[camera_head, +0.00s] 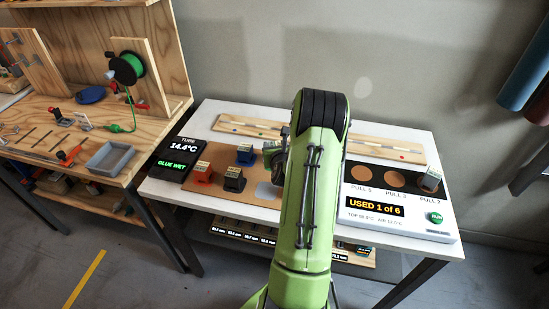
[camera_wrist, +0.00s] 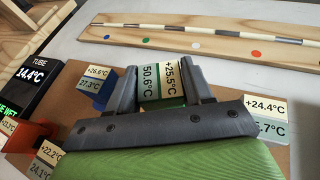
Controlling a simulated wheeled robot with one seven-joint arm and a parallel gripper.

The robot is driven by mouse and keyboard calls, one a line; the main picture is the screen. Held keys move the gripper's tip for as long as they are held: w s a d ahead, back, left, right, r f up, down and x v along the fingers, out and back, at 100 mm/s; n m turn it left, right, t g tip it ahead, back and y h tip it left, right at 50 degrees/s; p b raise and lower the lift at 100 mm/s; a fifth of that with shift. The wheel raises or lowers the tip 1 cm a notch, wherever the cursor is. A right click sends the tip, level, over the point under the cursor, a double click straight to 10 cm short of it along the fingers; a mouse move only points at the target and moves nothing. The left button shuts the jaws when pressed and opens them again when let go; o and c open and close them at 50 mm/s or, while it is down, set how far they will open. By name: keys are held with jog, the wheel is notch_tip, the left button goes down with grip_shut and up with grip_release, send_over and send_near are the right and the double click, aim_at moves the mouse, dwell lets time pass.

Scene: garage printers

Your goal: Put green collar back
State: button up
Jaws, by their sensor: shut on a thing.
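My gripper (camera_wrist: 160,78) is shut on a small block-like collar, taken to be the green collar (camera_wrist: 165,102). Its top carries pale labels reading 50.6°C and +25.5°C, with green showing at the edges. In the head view my arm hides most of the gripper and the held collar. They are over or near the brown mat (camera_head: 220,153); I cannot tell whether the collar touches it. A blue collar (camera_head: 245,154) stands left of the gripper and also shows in the wrist view (camera_wrist: 97,88). An orange collar (camera_head: 203,173) and a black collar (camera_head: 235,181) stand nearer the front.
A tube display (camera_head: 173,158) reads 14.4°C and GLUE WET. A wooden board (camera_head: 240,122) with a segmented rod lies behind. A labelled piece (camera_wrist: 263,120) sits right of my gripper. At right are a panel with round spots, a grey collar (camera_head: 431,180) and a green button (camera_head: 435,217).

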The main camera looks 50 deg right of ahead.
notch_tip(320, 180, down, 3)
jog(key=shift+f+b, duration=0.1)
jog(key=shift+b, duration=0.5)
jog(key=o, duration=1)
